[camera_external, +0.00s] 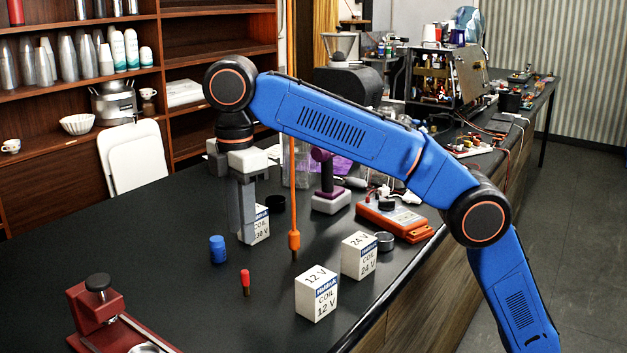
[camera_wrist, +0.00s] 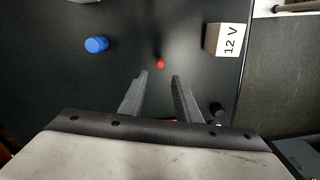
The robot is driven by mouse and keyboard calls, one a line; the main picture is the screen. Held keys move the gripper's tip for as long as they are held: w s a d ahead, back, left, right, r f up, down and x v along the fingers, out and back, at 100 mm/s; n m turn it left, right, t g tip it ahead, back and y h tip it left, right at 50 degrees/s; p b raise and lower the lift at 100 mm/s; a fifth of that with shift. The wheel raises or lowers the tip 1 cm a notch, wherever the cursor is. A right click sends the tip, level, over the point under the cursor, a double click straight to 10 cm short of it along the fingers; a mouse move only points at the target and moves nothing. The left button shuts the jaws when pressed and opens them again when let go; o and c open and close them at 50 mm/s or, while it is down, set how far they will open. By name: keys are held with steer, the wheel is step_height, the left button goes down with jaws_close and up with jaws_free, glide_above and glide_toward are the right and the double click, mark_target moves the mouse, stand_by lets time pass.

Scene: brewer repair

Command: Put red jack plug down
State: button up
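The red jack plug (camera_external: 245,282) stands upright on the black counter, its dark tip down. In the wrist view the red plug (camera_wrist: 160,64) shows as a small red spot just beyond the gap between the fingertips. My gripper (camera_external: 243,238) points down above the counter, behind the plug in the external view and apart from it. In the wrist view my gripper's fingers (camera_wrist: 162,75) are spread with nothing between them.
A blue cylinder (camera_external: 217,249) stands left of the plug. The 12 V box (camera_external: 317,292) and the 24 V box (camera_external: 359,255) stand to its right. An orange plug on a cable (camera_external: 294,240) hangs between. A red press (camera_external: 97,312) is front left.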

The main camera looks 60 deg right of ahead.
steer(key=shift+r, duration=0.65)
steer(key=shift+d, duration=0.1)
